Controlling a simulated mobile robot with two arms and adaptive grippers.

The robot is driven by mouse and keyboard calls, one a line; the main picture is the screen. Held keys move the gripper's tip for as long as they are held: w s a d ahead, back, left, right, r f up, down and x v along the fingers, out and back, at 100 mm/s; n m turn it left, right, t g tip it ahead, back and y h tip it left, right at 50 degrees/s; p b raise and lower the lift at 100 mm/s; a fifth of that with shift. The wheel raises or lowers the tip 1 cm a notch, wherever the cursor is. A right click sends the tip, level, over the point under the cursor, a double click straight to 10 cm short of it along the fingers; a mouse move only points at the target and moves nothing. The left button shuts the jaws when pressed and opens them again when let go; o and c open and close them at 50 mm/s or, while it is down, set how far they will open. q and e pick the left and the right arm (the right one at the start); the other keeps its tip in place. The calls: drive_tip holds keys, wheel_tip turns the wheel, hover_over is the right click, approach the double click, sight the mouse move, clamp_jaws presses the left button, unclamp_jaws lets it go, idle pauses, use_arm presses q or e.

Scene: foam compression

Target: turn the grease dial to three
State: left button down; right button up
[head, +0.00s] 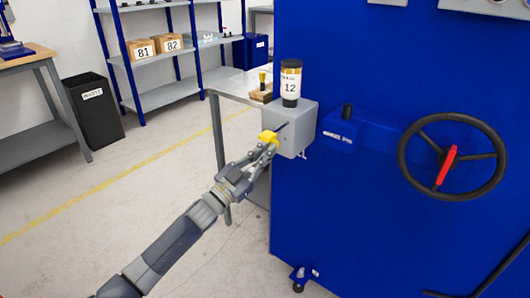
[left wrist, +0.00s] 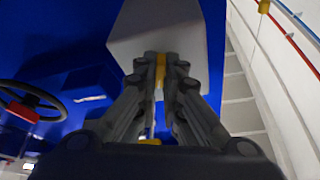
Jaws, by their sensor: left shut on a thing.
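In the left wrist view the fingers (left wrist: 162,75) close on the yellow knob (left wrist: 160,72) in front of the grey box (left wrist: 165,25). The dial's numbers and pointer are hidden or too small to read. My right gripper shows in neither view.
The blue machine (head: 375,210) fills the right side, with a black handwheel (head: 403,165) with a red handle. A grey table (head: 232,83) stands behind the box. Shelves, a black bin (head: 95,110) and a workbench are at the left. The floor in front is free.

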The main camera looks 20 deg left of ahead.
use_arm(q)
drive_tip(key=shift+r, duration=0.2)
drive_tip(key=c, duration=1.7)
unclamp_jaws()
drive_tip(key=shift+f, duration=0.1)
drive_tip(key=v, duration=1.2)
drive_tip(key=shift+w+f, duration=0.1)
